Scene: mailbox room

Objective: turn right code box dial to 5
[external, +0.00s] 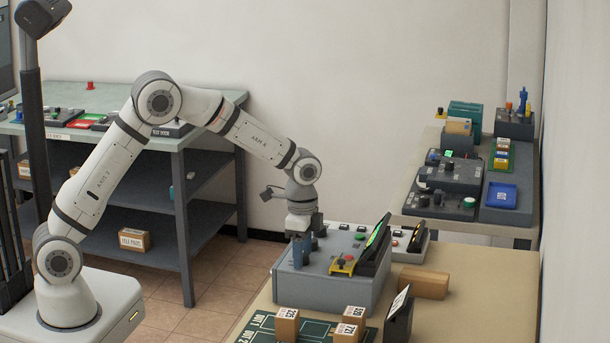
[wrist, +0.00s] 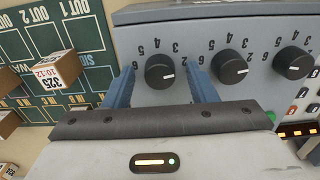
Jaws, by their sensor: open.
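The grey code box (external: 330,292) stands on the tan table; its dial face shows in the wrist view (wrist: 212,27). Three round black dials with white pointer marks and printed digits sit in a row there: one at the left (wrist: 160,71), one in the middle (wrist: 229,67), one at the right (wrist: 293,62). My gripper (wrist: 158,68) is open, its blue fingers on either side of the left-hand dial in the wrist view, with gaps visible. That dial's pointer points roughly right. In the external view my gripper (external: 303,252) is low over the box's left part.
Small labelled cartons (external: 287,325) lie on a green board in front. A dark tilted display (external: 398,315) and a brown block (external: 423,283) lie further right.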

